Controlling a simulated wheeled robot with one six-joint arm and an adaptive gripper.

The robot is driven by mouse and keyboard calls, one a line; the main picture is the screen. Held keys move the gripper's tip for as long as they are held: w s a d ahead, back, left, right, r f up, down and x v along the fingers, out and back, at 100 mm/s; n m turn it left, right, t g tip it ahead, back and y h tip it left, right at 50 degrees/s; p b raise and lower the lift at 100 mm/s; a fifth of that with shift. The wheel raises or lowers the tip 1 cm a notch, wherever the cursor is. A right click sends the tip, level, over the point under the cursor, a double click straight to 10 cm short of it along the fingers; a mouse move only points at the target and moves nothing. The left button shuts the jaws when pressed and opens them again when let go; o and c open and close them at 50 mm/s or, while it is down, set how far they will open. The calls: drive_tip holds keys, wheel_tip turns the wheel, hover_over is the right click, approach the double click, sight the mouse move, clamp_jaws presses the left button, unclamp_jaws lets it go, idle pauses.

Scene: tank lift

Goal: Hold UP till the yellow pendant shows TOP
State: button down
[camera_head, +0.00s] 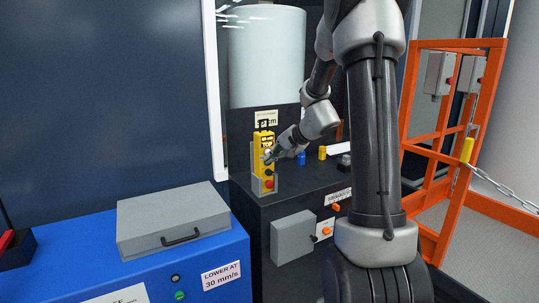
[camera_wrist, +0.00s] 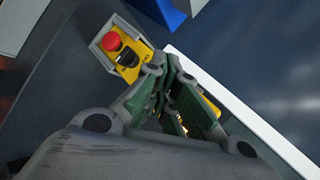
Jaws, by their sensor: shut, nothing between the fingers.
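The yellow pendant (camera_head: 263,172) stands upright in a grey holder on the dark cabinet, in the middle of the head view. In the wrist view the pendant (camera_wrist: 129,72) shows a red button (camera_wrist: 111,41) and a black knob (camera_wrist: 129,59). My gripper (camera_head: 270,156) is shut and empty, with its tips at the pendant's front face. In the wrist view my gripper (camera_wrist: 163,70) covers much of the pendant. I cannot tell whether the tips press a button.
The dark cabinet (camera_head: 250,212) also carries a blue item (camera_head: 301,158) and a small yellow item (camera_head: 322,152). A pale tank (camera_head: 266,60) is behind. A blue bench (camera_head: 75,262) with a grey case (camera_head: 172,217) is at left. An orange gate (camera_head: 420,150) with a chain is at right.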

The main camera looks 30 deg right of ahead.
drive_tip(key=shift+w, duration=0.55)
idle(1.4)
drive_tip(key=shift+s, duration=0.1)
idle(0.7)
drive_tip(key=shift+s, duration=0.9)
drive_tip(key=shift+s+d, duration=0.1)
drive_tip(key=shift+s, duration=2.4)
